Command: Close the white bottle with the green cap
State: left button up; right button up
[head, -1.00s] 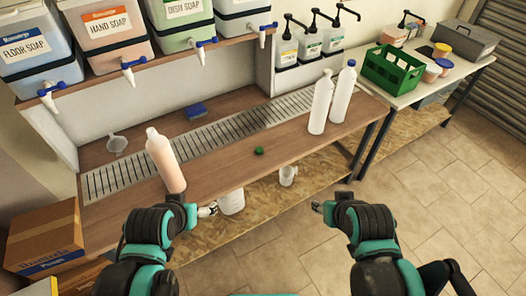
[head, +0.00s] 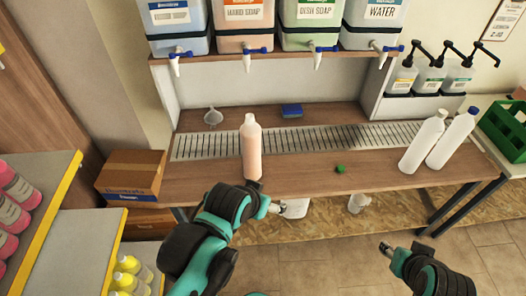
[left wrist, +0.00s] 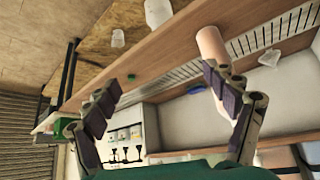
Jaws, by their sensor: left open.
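An open-topped bottle (head: 252,150) with pinkish contents stands upright near the counter's front edge; it also shows in the left wrist view (left wrist: 210,47). A small green cap (head: 340,169) lies on the counter to its right and also shows in the left wrist view (left wrist: 131,77). My left gripper (head: 277,208) is in front of the counter, below and right of the bottle. In the left wrist view its fingers (left wrist: 162,92) are spread and empty. My right gripper (head: 387,248) is in front of the counter at lower right, apart from everything; its jaws are too small to read.
Two white bottles (head: 422,142) stand at the counter's right, one blue-capped. Soap and water drums (head: 242,28) with taps sit on the shelf above. A funnel (head: 213,116) and blue sponge (head: 291,110) lie behind the drain grate. A cardboard box (head: 131,175) stands at left.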

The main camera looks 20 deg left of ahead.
aim_at(251, 133)
jog(key=i+l+u, duration=0.2)
jog(key=i, duration=0.25)
jog(key=i+l+u, duration=0.2)
jog(key=i+l, duration=0.25)
